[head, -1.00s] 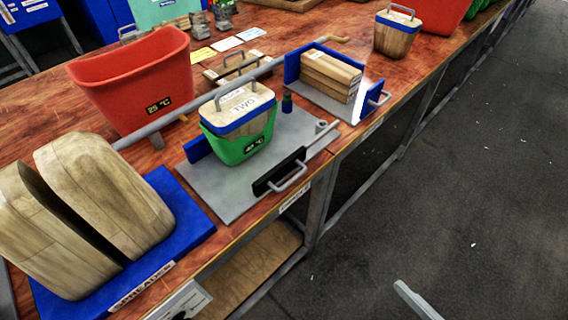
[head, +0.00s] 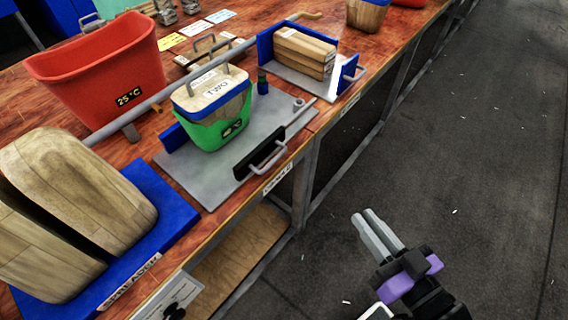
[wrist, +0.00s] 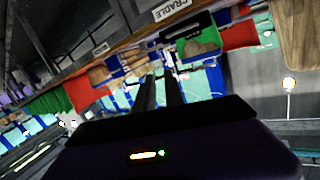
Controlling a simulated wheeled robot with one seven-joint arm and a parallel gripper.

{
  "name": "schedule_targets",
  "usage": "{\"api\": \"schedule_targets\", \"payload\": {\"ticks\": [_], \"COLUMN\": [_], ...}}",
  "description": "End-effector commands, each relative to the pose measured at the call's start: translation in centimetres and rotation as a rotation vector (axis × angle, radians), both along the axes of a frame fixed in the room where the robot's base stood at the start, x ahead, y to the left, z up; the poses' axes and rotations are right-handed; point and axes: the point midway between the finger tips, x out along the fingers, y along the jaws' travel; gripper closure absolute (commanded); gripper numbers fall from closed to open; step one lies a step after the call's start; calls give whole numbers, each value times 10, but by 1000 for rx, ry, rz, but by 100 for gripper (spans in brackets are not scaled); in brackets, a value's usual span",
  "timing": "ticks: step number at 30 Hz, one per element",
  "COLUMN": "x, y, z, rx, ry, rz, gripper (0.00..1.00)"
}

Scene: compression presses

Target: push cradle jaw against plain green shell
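The cradle is a grey plate (head: 203,180) on the bench, with a blue fixed jaw (head: 174,137) at its back left. Its black cradle jaw (head: 257,153) has a grey handle and stands at the front edge, clear of the green shell. My gripper (head: 366,216) is over the floor, right of the bench and away from the jaw. Its fingers are empty and narrowly apart, with a gap in the wrist view (wrist: 160,82).
A red tub (head: 100,75) stands behind a long grey bar. Large wooden blocks rest on the blue spreader base (head: 175,200) at left. A second press (head: 320,85) with stacked wooden pieces is beyond the cradle. The floor (head: 460,150) beside the bench is clear.

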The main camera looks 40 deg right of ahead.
Motion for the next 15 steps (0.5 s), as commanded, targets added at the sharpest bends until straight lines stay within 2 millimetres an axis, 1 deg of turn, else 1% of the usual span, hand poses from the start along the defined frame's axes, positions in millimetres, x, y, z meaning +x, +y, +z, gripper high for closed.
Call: {"api": "schedule_targets", "payload": {"ticks": [1, 3, 5, 6, 7, 9, 11, 12, 14, 15], "x": [16, 32, 47, 57, 64, 79, 91, 97, 104, 107], "y": [-19, -41, -56, -65, -70, -77, -78, -75, -70, -63], "z": [-7, -17, -26, -31, -33, -38, -38, -38, -35, -34], "rx": [75, 207, 337, 430, 503, 673, 817, 909, 1035, 1111], "ry": [-16, -22, -29, -33, -37, -43, -44, -41, -33, -21], "rz": [-43, -91, -118, -129, -132, -126, -102, -79, -38, -8], "gripper": [98, 100, 100, 100, 100, 100, 100, 100, 100, 100]}}
